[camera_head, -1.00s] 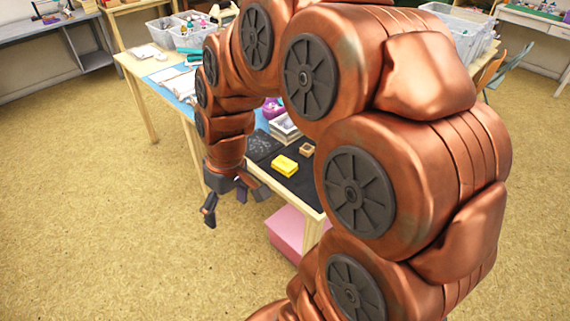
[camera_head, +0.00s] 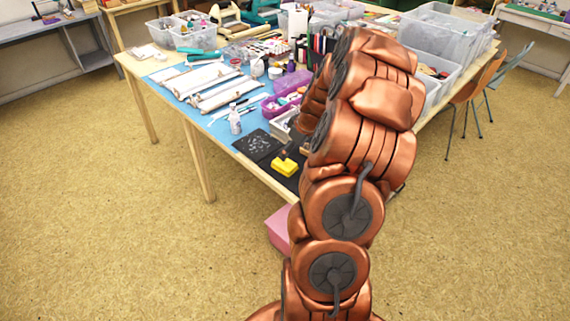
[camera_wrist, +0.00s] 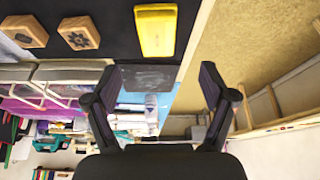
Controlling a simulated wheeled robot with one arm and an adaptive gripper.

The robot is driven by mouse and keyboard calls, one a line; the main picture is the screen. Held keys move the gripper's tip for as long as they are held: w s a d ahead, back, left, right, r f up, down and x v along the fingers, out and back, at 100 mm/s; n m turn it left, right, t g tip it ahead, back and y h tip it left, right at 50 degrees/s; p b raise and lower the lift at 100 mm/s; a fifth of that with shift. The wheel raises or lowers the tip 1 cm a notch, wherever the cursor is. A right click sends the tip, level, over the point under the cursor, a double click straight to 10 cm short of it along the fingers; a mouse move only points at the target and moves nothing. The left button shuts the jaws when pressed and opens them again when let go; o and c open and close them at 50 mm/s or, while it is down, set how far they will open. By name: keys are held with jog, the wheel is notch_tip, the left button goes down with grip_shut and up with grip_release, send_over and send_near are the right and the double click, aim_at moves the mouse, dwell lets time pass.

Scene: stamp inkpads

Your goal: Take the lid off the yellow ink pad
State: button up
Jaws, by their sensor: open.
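The yellow ink pad (camera_head: 284,167) lies on the dark mat (camera_head: 270,179) near the table's front corner. In the wrist view the yellow ink pad (camera_wrist: 156,31) is at the top, a yellow block with a lighter raised-looking face; its top looks yellow all over, and I cannot make out a lid seam. My gripper (camera_wrist: 162,85) is open and empty, its two dark fingers spread wide. The pad is beyond the fingertips and apart from them. In the head view my arm hides most of the gripper; a small dark part shows just above the pad.
Two wooden stamps (camera_wrist: 78,33) (camera_wrist: 25,31) lie beside the pad on the dark mat. A dark speckled slate (camera_head: 257,145) lies left of the pad. A small bottle (camera_head: 235,120) and a purple box (camera_head: 283,104) stand further back. The table edge is close to the pad.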

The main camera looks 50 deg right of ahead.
aim_at(284, 163)
jog(key=shift+d+p+x, duration=0.1)
jog(key=shift+p+x, duration=0.65)
jog(key=shift+x, duration=1.2)
jog(key=shift+d+p+x, duration=0.15)
jog(key=shift+p+x, duration=0.6)
jog(key=shift+x, duration=1.25)
jog(key=shift+s, duration=0.15)
jog(key=c, duration=0.9)
